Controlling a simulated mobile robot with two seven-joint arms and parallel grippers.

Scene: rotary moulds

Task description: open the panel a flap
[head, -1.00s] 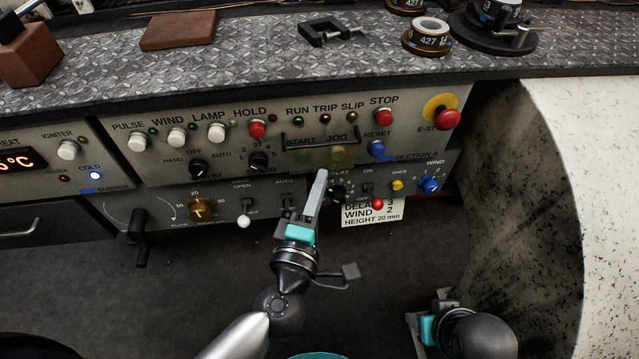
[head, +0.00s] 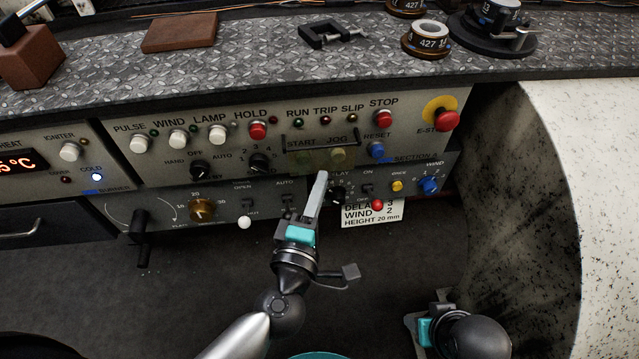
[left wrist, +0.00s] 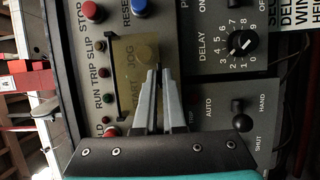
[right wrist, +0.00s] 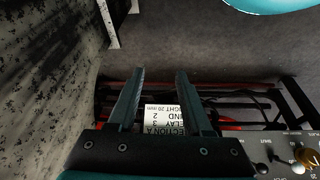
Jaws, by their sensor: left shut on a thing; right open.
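The panel A flap is a see-through yellowish cover (head: 318,160) over the START and JOG buttons, under a dark bar. It looks down over them; its exact tilt is hard to tell. In the left wrist view the flap (left wrist: 128,48) lies just beyond the fingertips. My left gripper (head: 321,177) reaches up from below, its tips at the flap's lower edge. Its fingers (left wrist: 158,74) are close together, shut on the flap's edge, though the contact itself is partly hidden. My right gripper (right wrist: 160,72) is open and empty, low at the right, away from the panel.
A red E-stop (head: 446,120) and blue RESET button (head: 376,149) sit right of the flap. The DELAY knob (head: 337,195) and a white-tipped lever (head: 244,222) are close to my left gripper. A white label card (head: 372,214) hangs below. A large speckled drum (head: 545,210) stands at right.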

